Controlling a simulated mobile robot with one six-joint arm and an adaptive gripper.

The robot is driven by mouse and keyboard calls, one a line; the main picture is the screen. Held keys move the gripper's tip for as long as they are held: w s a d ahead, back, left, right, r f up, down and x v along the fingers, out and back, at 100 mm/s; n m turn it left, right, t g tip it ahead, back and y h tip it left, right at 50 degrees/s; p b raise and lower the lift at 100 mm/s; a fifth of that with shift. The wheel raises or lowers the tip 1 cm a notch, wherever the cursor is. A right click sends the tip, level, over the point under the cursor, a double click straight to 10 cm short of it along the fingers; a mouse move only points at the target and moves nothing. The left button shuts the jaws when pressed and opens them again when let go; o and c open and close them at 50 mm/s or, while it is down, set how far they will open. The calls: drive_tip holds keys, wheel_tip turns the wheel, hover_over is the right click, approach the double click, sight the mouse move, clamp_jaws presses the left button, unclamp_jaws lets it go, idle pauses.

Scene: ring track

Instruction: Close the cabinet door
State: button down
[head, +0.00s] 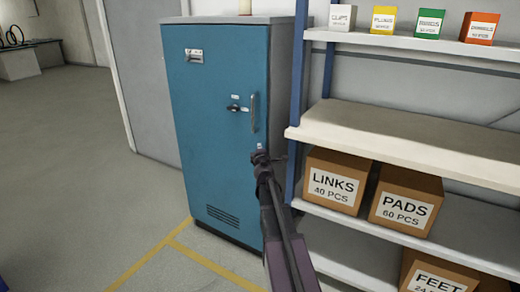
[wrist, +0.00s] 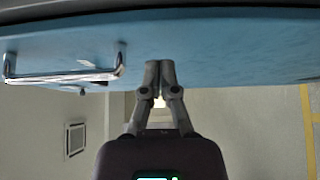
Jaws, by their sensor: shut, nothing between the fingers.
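The blue cabinet (head: 215,60) stands against the wall in the head view. Its door (head: 205,140) looks flush or nearly flush with the body; I cannot tell if a small gap is left. A silver handle (head: 254,113) and a dark latch (head: 236,108) are near the door's right edge. My gripper (head: 259,154) is just below the handle at that edge. In the wrist view my gripper (wrist: 160,68) has its fingers together and empty, with tips at the blue door face (wrist: 230,55). They seem to touch it or nearly so. The handle (wrist: 62,75) is to the left there.
A shelf rack (head: 400,145) stands close on the cabinet's right, with small coloured boxes on top and cardboard boxes (head: 338,180) below. Yellow floor tape (head: 150,262) runs in front of the cabinet. The floor to the left (head: 80,150) is clear.

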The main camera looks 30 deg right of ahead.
drive_tip(key=shift+w+a, duration=0.1)
drive_tip(key=shift+a, duration=0.1)
drive_tip(key=s+d, duration=0.4)
drive_tip(key=s, duration=0.4)
drive_tip(key=shift+s, duration=0.3)
idle(0.6)
idle(0.6)
